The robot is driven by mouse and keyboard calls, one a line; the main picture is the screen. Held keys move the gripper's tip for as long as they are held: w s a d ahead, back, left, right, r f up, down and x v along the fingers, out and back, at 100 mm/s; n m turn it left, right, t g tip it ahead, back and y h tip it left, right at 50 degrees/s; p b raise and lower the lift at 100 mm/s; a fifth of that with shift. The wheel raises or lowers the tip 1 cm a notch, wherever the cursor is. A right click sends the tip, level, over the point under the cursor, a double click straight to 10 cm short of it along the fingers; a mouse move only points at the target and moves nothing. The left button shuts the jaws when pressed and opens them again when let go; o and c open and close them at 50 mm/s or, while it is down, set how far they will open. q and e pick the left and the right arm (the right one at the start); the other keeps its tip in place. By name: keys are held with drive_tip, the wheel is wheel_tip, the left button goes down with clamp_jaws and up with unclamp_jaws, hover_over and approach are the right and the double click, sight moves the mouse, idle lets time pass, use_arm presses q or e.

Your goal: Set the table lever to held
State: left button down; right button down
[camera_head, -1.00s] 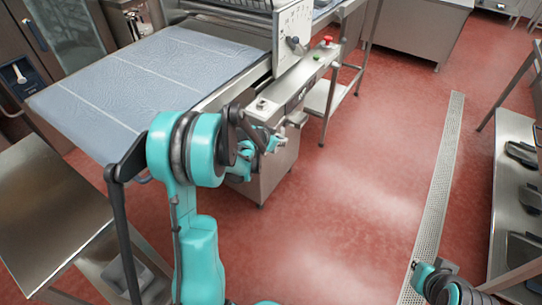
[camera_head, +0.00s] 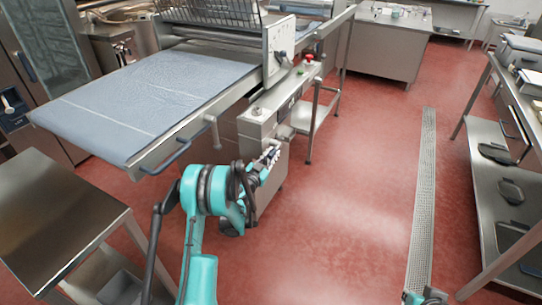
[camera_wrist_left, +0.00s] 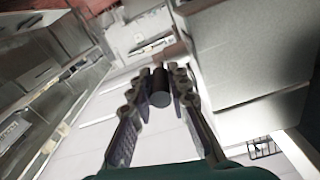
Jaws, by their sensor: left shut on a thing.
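My left gripper (camera_head: 269,157) is at the front side of the dough sheeter's metal body (camera_head: 262,122), low in front of its corner. In the left wrist view its two fingers (camera_wrist_left: 160,72) are closed on a short dark cylinder (camera_wrist_left: 160,92), which looks like a lever's grip. In the head view the wrist and fingers hide this grip, so the lever's position cannot be told.
The sheeter's blue-grey table (camera_head: 150,95) extends left, with a dark bar handle (camera_head: 166,160) at its near edge. A red button (camera_head: 309,58) sits on the machine. A steel table (camera_head: 50,215) stands at near left, steel shelving (camera_head: 500,180) at right. Red floor between is open.

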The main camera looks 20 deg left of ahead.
sight(272, 152)
use_arm(q)
drive_tip(key=shift+f+t, duration=0.15)
drive_tip(key=shift+t, duration=0.15)
drive_tip(key=c, duration=1.7)
unclamp_jaws()
wheel_tip(272, 152, up, 10)
